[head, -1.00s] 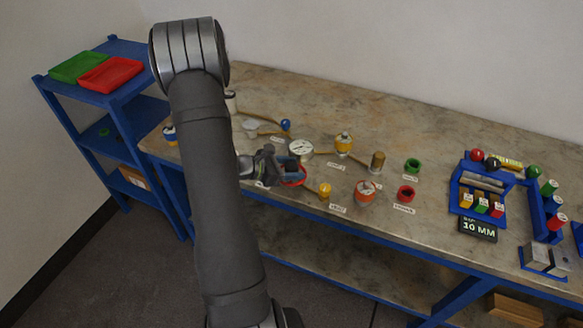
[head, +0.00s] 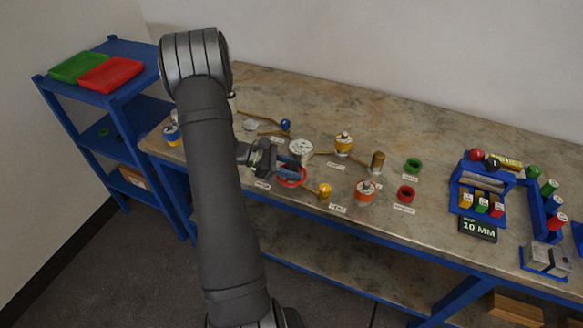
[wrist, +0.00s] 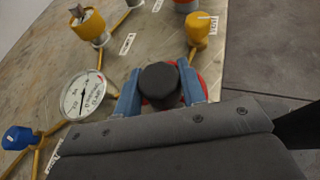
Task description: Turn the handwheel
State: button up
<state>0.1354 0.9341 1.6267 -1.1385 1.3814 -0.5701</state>
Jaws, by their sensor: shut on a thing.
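The red handwheel (head: 292,182) sits near the front edge of the bench, partly hidden by my gripper. In the wrist view its red rim (wrist: 203,84) shows beside and behind a black round hub (wrist: 160,84). My gripper (head: 297,166) is at the wheel, its two blue fingers on either side of the hub. In the wrist view my gripper (wrist: 159,76) looks closed around the hub. How far the fingers touch the rim cannot be told.
A white dial gauge (wrist: 82,96) stands close beside my gripper. A yellow knob (head: 324,190) labelled VENT, an orange-and-white vessel (head: 366,191), a yellow vessel (head: 343,143) and a blue knob (head: 285,125) on brass pipes are nearby.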

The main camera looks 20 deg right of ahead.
jog(key=m+g+y, duration=0.2)
jog(key=m+g, duration=0.1)
jog(key=shift+m+g, duration=0.3)
jog(key=shift+m+g+y, duration=1.3)
jog(key=shift+m+y, duration=0.4)
jog(key=shift+m, duration=0.1)
jog(key=o, duration=1)
jog(key=v, duration=0.7)
jog(key=shift+w+r, duration=0.15)
jog(key=shift+w, duration=0.15)
jog(key=shift+s, duration=0.1)
